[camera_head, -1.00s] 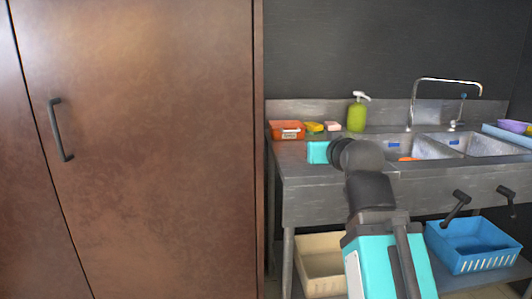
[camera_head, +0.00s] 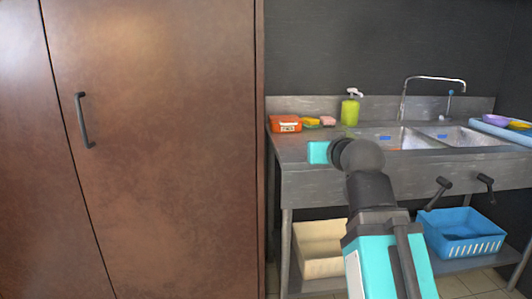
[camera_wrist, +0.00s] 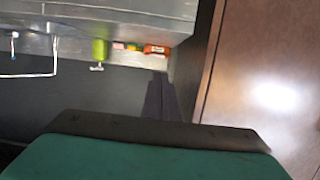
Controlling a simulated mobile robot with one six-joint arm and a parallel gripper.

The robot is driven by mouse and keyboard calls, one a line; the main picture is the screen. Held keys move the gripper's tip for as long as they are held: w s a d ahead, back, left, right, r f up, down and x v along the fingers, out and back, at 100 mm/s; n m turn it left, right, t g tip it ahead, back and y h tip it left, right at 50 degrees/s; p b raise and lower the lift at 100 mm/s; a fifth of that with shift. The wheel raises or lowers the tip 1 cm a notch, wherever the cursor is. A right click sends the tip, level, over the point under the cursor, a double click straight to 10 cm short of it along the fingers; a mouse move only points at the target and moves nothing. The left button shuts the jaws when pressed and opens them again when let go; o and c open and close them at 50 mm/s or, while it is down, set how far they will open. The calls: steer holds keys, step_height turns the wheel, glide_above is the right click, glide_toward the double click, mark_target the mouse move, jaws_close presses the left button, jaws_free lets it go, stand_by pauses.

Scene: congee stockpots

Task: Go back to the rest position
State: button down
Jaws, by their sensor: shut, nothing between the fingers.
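My gripper (camera_wrist: 160,97) shows in the wrist view as dark fingers held together, with nothing between them. They point toward the sink counter, which appears upside down there. In the head view my teal and black arm is folded up in front of the sink stand, and the fingers are hidden from that camera.
A brown cabinet (camera_head: 165,150) fills the left. A metal sink stand (camera_head: 330,185) holds a green soap bottle (camera_head: 350,112), an orange box (camera_head: 285,124) and sponges. A cream bin (camera_head: 318,250) and blue basket (camera_head: 465,235) sit on its lower shelf.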

steer(key=w+f+g+p, duration=0.25)
steer(key=f+p, duration=0.25)
steer(key=f, duration=0.5)
steer(key=w+f+g+p, duration=0.25)
steer(key=f+p, duration=0.25)
steer(key=f, duration=0.6)
steer(key=s+f+g+p, duration=0.2)
steer(key=s+f+p, duration=0.15)
steer(key=f, duration=0.55)
steer(key=s+f+g+p, duration=0.2)
steer(key=s+f+g, duration=0.15)
steer(key=f, duration=0.65)
steer(key=s+d+f+g+h+p, duration=0.15)
steer(key=s+f+g+p, duration=0.3)
steer(key=s+f, duration=1.15)
steer(key=s+f+g+p, duration=0.2)
steer(key=s+f, duration=0.1)
steer(key=s, duration=0.8)
steer(key=s+d+f+m+g+p, duration=0.1)
steer(key=s+f+g, duration=0.2)
steer(key=s, duration=0.8)
steer(key=shift+s+d+f+g+p, duration=0.15)
steer(key=shift+f+g+p, duration=0.05)
steer(key=shift+g+p, duration=0.15)
